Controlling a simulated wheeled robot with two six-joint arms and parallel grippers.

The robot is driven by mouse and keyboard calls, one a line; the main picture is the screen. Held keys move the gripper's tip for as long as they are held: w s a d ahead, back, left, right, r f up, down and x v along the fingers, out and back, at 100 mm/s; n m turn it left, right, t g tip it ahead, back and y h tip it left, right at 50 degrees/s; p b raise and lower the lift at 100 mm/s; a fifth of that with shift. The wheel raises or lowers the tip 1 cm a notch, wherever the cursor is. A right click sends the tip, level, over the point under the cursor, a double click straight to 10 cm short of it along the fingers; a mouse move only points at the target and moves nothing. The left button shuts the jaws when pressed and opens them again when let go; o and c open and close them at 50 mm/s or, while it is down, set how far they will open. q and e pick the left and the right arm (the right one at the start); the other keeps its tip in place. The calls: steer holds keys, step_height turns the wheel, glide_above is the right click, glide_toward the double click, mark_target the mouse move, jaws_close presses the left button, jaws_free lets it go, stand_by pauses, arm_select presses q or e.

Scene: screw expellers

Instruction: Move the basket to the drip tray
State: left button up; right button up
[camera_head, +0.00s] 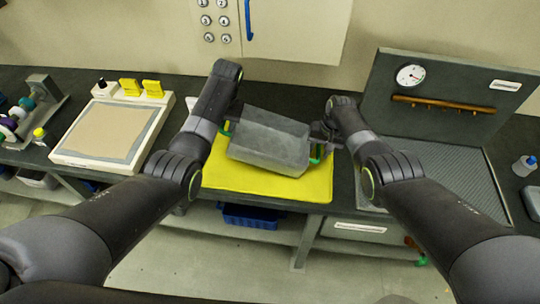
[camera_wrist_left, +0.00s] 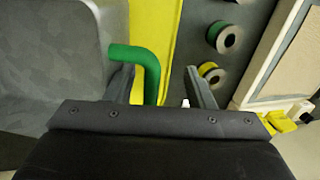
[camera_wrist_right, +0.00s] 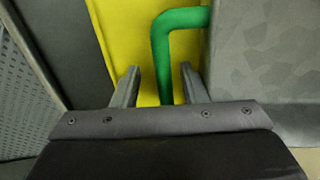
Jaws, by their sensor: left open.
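The basket (camera_head: 268,142) is a grey metal box with a green handle at each end, over the yellow mat (camera_head: 265,187) on the bench. My left gripper (camera_head: 226,128) is at its left end, open. In the left wrist view the left green handle (camera_wrist_left: 150,70) stands between the fingers, nearer one of them. My right gripper (camera_head: 320,140) is at the right end. In the right wrist view the right green handle (camera_wrist_right: 162,60) is between its open fingers, with gaps at both sides. The drip tray (camera_head: 465,170) is the ribbed grey surface at the right.
A panel (camera_head: 440,95) with a gauge and a wooden rail stands behind the drip tray. A white framed board (camera_head: 112,130) lies left of the mat. Bottles (camera_head: 525,165) stand at the far right. A blue bin (camera_head: 250,216) is on the shelf below.

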arm_select(q)
steer(key=shift+d, duration=0.6)
arm_select(e)
step_height(320, 180, up, 8)
steer(key=shift+d, duration=0.35)
arm_select(q)
steer(key=a+p, duration=0.3)
steer(key=a, duration=0.3)
steer(key=shift+s+a, duration=0.15)
steer(key=shift+a, duration=0.1)
arm_select(e)
steer(key=r, duration=0.3)
steer(key=shift+s+d, duration=0.15)
steer(key=shift+d, duration=0.1)
steer(key=shift+f, duration=0.1)
arm_select(q)
steer(key=shift+r+p, duration=0.75)
steer(key=shift+p, duration=0.05)
arm_select(e)
steer(key=d, duration=0.6)
